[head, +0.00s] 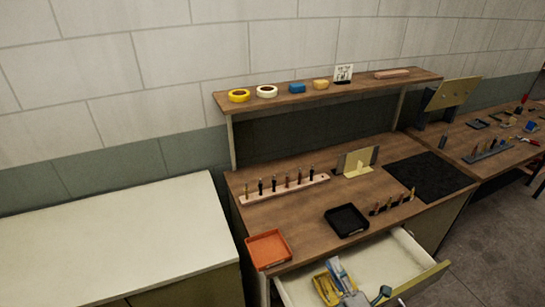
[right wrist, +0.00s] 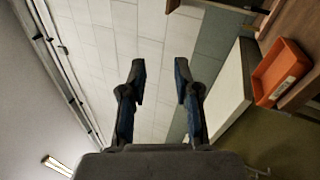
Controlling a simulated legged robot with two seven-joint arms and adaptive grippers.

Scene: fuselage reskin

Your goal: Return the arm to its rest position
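My right gripper (head: 360,279) is low in the head view, in front of or over the open drawer (head: 397,258) of the workbench. In the right wrist view my right gripper (right wrist: 160,72) has its two dark, blue-sided fingers apart, with nothing between them. Its fingers point toward the tiled wall. A yellow item (head: 323,288) shows beside the gripper at the drawer; the gripper partly covers it. My left gripper is not in view.
The bench holds an orange tray (head: 268,249), a black tray (head: 347,220), a wooden tool rack (head: 285,189) and a dark mat (head: 430,176). A shelf (head: 330,90) carries tape rolls. A bare pale counter (head: 115,240) stands at left.

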